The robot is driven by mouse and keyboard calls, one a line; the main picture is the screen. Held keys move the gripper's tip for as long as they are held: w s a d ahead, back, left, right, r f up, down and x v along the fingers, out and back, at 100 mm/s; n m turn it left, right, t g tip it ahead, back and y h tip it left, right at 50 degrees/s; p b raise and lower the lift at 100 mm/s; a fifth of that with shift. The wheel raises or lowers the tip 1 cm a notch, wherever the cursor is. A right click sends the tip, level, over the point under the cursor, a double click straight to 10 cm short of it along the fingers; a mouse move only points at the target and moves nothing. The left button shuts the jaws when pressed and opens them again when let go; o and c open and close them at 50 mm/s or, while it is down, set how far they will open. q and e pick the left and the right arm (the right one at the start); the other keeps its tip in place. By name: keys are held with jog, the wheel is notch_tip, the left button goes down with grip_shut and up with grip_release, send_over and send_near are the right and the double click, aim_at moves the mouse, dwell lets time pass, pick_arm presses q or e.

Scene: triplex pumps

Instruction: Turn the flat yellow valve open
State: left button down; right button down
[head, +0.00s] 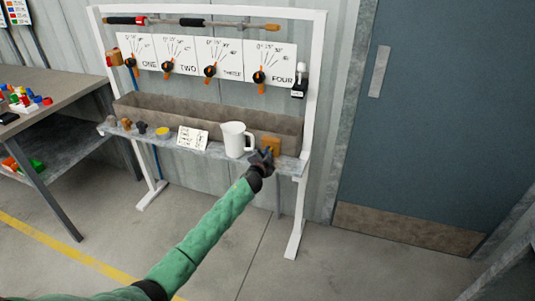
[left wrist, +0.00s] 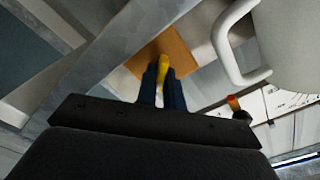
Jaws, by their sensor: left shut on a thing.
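The flat yellow valve (left wrist: 163,67) shows in the left wrist view as a narrow yellow handle between my fingers, in front of an orange-brown square plate (left wrist: 178,46). My left gripper (left wrist: 161,82) is shut on this handle, with one dark blue finger on each side. In the head view my left gripper (head: 267,155) is at the right end of the shelf, just in front of the orange-brown plate (head: 272,143). There the gripper hides most of the valve. My right gripper is in neither view.
A white jug (head: 234,139) stands on the shelf close left of my gripper; its handle (left wrist: 228,50) is near in the wrist view. A card (head: 192,138) and several small knobs are further left. Dial panels (head: 206,59) hang above. A door (head: 420,120) is at right.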

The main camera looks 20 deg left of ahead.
pick_arm(q)
jog(key=m, duration=0.4)
jog(key=shift+f+m, duration=0.1)
jog(key=shift+m, duration=0.2)
jog(key=shift+d+m, duration=0.1)
jog(key=shift+m, duration=1.5)
jog(key=shift+f, duration=0.1)
jog(key=c, duration=1.5)
grip_release()
